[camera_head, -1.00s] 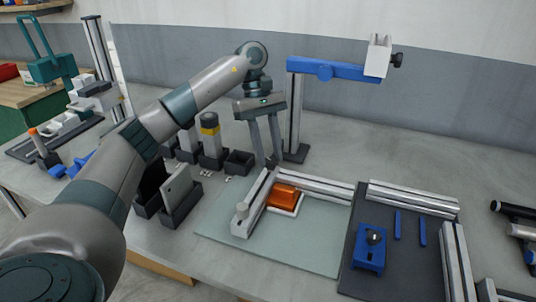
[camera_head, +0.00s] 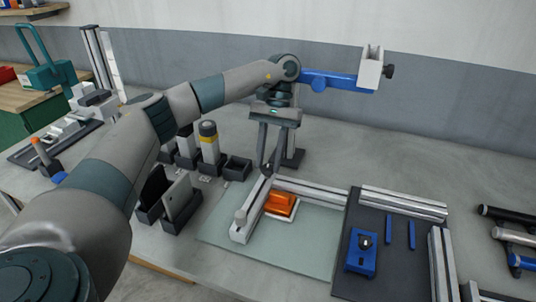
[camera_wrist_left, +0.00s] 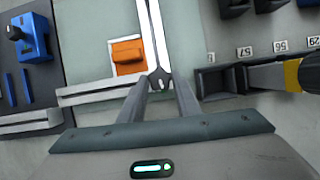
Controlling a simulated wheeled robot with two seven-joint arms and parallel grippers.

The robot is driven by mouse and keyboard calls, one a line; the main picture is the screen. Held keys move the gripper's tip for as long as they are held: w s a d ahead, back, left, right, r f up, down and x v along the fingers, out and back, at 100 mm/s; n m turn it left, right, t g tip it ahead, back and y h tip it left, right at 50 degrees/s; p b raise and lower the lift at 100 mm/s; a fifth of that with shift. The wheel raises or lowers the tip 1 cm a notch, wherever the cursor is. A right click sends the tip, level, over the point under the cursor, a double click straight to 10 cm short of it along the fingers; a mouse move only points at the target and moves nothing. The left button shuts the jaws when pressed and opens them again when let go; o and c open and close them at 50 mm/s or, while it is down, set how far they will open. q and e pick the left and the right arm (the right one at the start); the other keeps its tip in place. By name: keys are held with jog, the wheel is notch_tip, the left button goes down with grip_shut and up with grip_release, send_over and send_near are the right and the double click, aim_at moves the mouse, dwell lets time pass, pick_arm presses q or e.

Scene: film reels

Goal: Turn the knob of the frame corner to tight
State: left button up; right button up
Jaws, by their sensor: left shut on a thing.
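The frame corner (camera_head: 272,180) is where two silver profile bars meet, on a pale green mat (camera_head: 225,231). It also shows in the left wrist view (camera_wrist_left: 151,73). My left gripper (camera_head: 266,168) points down at this corner, its two fingers converging. In the left wrist view its fingertips (camera_wrist_left: 160,80) are shut on a small dark knob (camera_wrist_left: 160,76), mostly hidden between them. I cannot read the knob's turn position. An orange block (camera_head: 281,203) lies in the angle of the bars. My right gripper is not in view.
Dark bins (camera_head: 237,168) and bottles (camera_head: 209,143) are left of the corner. A dark tray (camera_head: 390,276) with a blue clamp (camera_head: 361,254) lies to the right.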

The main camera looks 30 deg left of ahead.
pick_arm(q)
jog(key=shift+m+y, duration=0.3)
jog(key=shift+m, duration=0.5)
jog(key=o, duration=1.1)
jog(key=shift+c, duration=0.2)
jog(key=v, duration=0.7)
jog(key=shift+r+p, duration=0.25)
jog(key=shift+p, duration=0.1)
jog(key=shift+w+d, duration=0.1)
jog(key=shift+w, duration=0.05)
